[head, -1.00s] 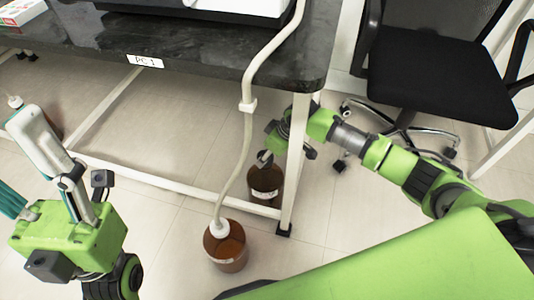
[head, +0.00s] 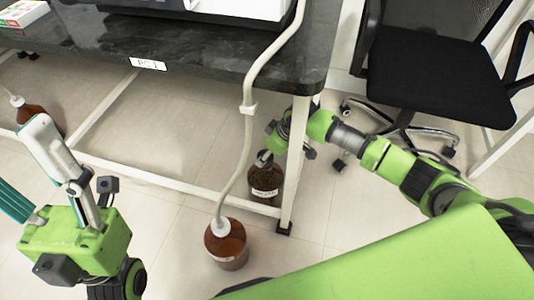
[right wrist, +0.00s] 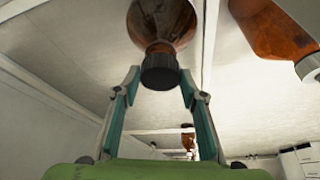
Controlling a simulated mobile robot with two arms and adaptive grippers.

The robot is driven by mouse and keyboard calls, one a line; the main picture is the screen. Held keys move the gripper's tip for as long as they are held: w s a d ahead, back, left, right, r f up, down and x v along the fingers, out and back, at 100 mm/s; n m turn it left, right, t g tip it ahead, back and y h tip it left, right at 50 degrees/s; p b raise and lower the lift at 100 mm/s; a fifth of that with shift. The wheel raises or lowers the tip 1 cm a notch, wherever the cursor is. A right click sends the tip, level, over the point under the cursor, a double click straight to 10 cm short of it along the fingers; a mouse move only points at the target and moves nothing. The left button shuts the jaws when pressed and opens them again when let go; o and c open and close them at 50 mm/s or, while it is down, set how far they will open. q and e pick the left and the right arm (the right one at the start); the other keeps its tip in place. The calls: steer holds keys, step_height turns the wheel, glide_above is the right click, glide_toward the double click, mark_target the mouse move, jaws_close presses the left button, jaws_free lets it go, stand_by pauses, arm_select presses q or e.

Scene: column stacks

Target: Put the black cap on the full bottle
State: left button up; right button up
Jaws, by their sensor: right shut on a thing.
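A brown glass bottle with a white label (head: 265,181) stands on the floor beside the table leg, under my right gripper (head: 265,157). In the right wrist view its amber body (right wrist: 160,18) shows at the top, with the black cap (right wrist: 160,70) at its mouth. My right gripper (right wrist: 160,88) is shut on the black cap, one finger on each side. Whether the cap is seated fully cannot be told. My left gripper (head: 28,165) is at the far left of the head view, its fingers apart and nothing seen between them.
Another brown bottle (head: 226,245) with a white cap and hose stands in front; it also shows in the right wrist view (right wrist: 270,28). A third bottle (head: 38,115) is at left. The dark table (head: 200,50), its white leg (head: 295,165) and a black chair (head: 435,65) surround my right arm.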

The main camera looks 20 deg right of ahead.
steer(key=shift+c, duration=0.2)
steer(key=shift+p, duration=0.45)
steer(key=shift+f, duration=0.45)
stand_by(0.6)
steer(key=shift+f+p, duration=0.3)
steer(key=shift+f, duration=0.1)
stand_by(0.6)
steer(key=o, duration=0.9)
steer(key=shift+o, duration=0.2)
